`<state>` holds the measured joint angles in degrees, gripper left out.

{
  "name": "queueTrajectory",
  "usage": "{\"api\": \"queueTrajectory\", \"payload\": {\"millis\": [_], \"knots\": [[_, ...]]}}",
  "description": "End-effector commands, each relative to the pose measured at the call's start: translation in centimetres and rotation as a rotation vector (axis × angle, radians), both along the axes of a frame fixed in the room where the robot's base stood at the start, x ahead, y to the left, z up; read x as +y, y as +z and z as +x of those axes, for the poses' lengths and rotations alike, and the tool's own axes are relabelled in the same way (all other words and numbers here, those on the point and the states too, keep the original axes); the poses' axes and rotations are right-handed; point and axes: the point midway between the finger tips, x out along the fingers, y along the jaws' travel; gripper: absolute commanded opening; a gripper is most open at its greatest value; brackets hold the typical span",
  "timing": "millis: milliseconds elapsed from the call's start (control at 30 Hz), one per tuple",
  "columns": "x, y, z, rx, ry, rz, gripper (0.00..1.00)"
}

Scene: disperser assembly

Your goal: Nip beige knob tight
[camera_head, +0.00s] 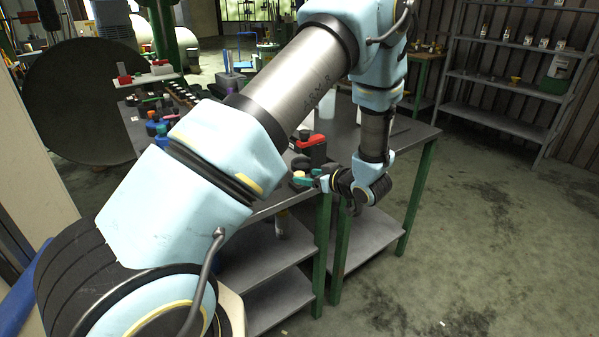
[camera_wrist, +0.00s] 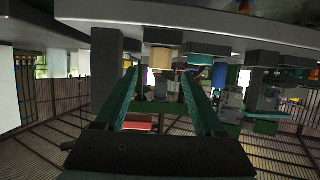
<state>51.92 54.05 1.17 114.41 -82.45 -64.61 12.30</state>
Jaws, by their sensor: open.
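In the wrist view, which looks upside down, the beige knob (camera_wrist: 161,58) hangs below a dark block and shows between the tips of my gripper's two teal fingers. My gripper (camera_wrist: 160,74) is open, with one finger to each side of the knob in the picture and a gap between them. I cannot tell whether either finger touches the knob. In the head view my gripper (camera_head: 305,181) is at the table's near edge, beside a red and black device (camera_head: 308,146).
In the wrist view a teal knob (camera_wrist: 200,59) sits close to the right of the beige one. The workbench (camera_head: 403,137) carries several small coloured parts at the left, partly hidden by my arm. A shelf rack (camera_head: 500,82) stands at the back right.

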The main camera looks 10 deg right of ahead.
Motion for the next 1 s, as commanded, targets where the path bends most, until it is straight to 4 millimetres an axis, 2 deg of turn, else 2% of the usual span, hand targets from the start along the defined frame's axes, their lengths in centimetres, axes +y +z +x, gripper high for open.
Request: {"api": "queueTrajectory", "payload": {"millis": [100, 300, 700, 1000], "knots": [[1.0, -0.6, 1.8, 0.001, 0.001, 0.002, 0.7], [1.9, -1.6, 3.8, 0.001, 0.0, 0.0, 0.7], [2.1, -2.0, 4.4, 0.0, -0.001, -0.002, 0.7], [2.1, -2.0, 4.4, 0.001, -0.001, -0.001, 0.37]]}}
